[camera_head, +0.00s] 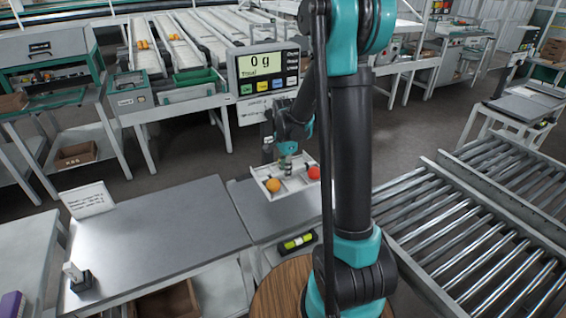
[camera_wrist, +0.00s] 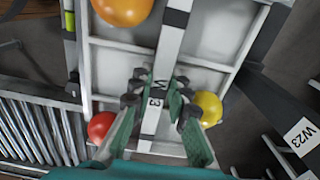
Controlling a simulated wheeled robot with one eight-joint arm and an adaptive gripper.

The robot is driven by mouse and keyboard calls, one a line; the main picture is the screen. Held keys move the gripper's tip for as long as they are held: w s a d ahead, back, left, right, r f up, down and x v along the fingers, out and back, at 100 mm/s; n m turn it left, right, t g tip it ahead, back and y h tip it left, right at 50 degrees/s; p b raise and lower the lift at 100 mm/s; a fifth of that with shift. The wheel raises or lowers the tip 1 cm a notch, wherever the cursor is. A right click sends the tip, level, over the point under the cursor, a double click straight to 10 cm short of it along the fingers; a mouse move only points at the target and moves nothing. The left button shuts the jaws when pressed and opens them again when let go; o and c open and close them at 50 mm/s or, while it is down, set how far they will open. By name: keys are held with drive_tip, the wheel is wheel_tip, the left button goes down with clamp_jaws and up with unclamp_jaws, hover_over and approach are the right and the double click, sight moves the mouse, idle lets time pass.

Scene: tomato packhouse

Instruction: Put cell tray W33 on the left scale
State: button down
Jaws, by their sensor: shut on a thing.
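My gripper (camera_head: 287,162) is shut on the middle divider of a white cell tray (camera_head: 296,184). In the wrist view, the fingers (camera_wrist: 157,92) pinch the divider of the tray (camera_wrist: 228,38), partly covering its label; only a W and a 3 show. The tray holds an orange tomato (camera_wrist: 122,9), a red tomato (camera_wrist: 101,127) and a yellow tomato (camera_wrist: 207,108) in separate cells. In the head view, the tray is over a grey plate (camera_head: 248,200), below a scale display (camera_head: 262,72) reading 0 g. I cannot tell whether the tray touches the plate.
A yellow-green level (camera_head: 297,241) sits at the plate's front. A roller conveyor (camera_head: 470,230) stands right. A W23 label (camera_wrist: 302,137) shows on a dark part beside the tray.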

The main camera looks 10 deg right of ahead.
drive_tip(key=shift+w+f, duration=0.15)
drive_tip(key=shift+f, duration=4)
drive_tip(key=shift+f, duration=0.25)
drive_tip(key=c, duration=1.4)
unclamp_jaws()
drive_tip(key=shift+c, duration=0.3)
drive_tip(key=shift+c, duration=1.2)
